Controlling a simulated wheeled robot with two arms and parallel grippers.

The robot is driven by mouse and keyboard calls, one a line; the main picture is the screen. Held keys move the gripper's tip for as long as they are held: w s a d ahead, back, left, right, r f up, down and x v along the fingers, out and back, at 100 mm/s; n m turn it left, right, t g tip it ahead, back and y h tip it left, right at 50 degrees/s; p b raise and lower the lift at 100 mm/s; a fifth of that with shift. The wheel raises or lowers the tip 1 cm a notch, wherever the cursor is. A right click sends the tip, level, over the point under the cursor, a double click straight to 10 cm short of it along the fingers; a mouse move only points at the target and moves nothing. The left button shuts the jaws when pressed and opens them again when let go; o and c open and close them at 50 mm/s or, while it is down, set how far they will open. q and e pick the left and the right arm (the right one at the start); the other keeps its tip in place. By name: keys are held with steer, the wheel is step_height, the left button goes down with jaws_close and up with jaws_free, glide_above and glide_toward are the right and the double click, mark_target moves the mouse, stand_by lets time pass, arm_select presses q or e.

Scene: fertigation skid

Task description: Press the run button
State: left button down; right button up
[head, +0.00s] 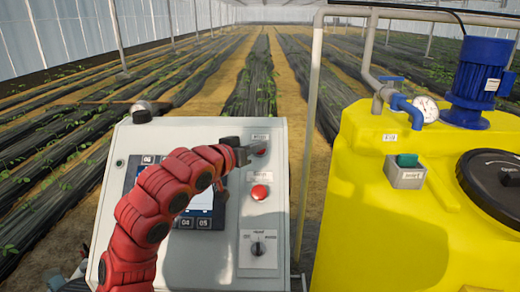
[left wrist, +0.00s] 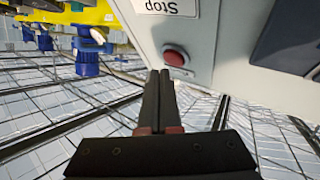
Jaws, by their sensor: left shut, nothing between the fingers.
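The grey control panel (head: 215,262) stands in front of me. An upper red button or lamp (head: 262,152) sits near its top right; it seems to be the red one in the left wrist view (left wrist: 175,57). A larger red button (head: 260,192) is below it. A label reading "Stop" (left wrist: 166,5) appears upside down in the left wrist view. My left gripper (head: 259,146) is shut and empty, its tips close to the upper red one; contact cannot be told. No run label is readable. My right gripper is not in view.
My left arm partly covers the panel's screen (head: 203,206). A rotary switch (head: 257,249) is low on the panel. At right stands a yellow tank (head: 355,220) with a green button (head: 407,160) on a small box, a gauge (head: 427,108) and a blue motor (head: 482,82).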

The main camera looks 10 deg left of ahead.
arm_select(q)
steer(key=shift+w+a+f+b, duration=0.1)
steer(key=shift+w+f+b, duration=0.2)
steer(key=shift+b, duration=0.15)
steer(key=shift+w+f+b, duration=0.2)
steer(key=shift+f+b, duration=0.1)
stand_by(0.7)
steer(key=shift+s+r, duration=0.1)
stand_by(0.4)
steer(key=shift+s+r+b, duration=0.4)
steer(key=shift+r+b, duration=0.1)
steer(key=shift+r, duration=0.05)
steer(key=shift+s, duration=0.1)
